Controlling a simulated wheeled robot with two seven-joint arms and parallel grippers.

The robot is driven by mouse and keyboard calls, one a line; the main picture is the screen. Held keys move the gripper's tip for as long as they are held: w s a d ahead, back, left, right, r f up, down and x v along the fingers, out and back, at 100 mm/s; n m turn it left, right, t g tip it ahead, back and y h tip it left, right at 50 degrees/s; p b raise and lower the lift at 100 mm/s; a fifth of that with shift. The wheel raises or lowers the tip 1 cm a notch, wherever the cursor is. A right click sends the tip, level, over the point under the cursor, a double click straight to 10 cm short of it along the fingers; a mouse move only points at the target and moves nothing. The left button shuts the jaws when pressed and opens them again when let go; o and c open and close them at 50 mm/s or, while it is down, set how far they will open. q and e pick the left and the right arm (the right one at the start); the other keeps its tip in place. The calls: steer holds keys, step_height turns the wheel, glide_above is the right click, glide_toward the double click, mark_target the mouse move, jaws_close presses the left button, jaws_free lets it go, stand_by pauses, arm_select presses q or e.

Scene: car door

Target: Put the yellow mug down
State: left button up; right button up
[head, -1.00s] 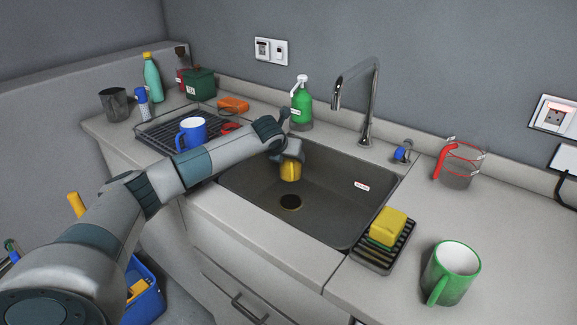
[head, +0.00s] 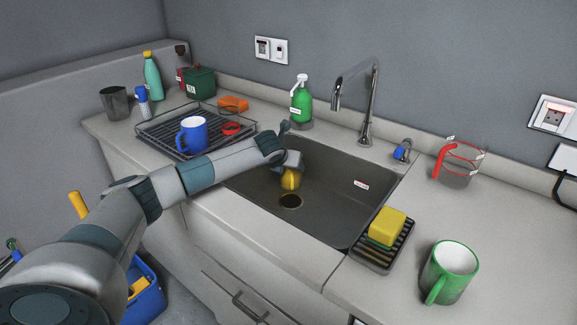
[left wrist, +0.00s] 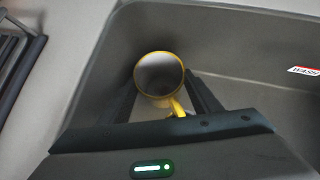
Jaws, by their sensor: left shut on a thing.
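The yellow mug (head: 290,180) is inside the dark sink (head: 330,215), just behind the drain, partly hidden by my left gripper (head: 288,168). In the left wrist view the mug (left wrist: 160,77) shows its open rim and grey inside, with its handle toward the gripper. My left gripper (left wrist: 168,100) is shut on the mug, its fingers on either side. I cannot tell whether the mug's base touches the sink floor. My right gripper is not in view.
A blue mug (head: 191,134) stands on the drying rack (head: 160,146) left of the sink. The faucet (head: 370,105) rises behind it. A yellow sponge (head: 387,224) sits on a ribbed tray, and a green mug (head: 450,272) stands at front right.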

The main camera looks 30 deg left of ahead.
arm_select(q)
steer(key=o, duration=1.5)
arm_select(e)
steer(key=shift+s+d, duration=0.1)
arm_select(q)
steer(key=shift+r, duration=0.1)
steer(key=shift+s, duration=0.15)
steer(key=b+v, duration=0.1)
steer(key=v, duration=1.1)
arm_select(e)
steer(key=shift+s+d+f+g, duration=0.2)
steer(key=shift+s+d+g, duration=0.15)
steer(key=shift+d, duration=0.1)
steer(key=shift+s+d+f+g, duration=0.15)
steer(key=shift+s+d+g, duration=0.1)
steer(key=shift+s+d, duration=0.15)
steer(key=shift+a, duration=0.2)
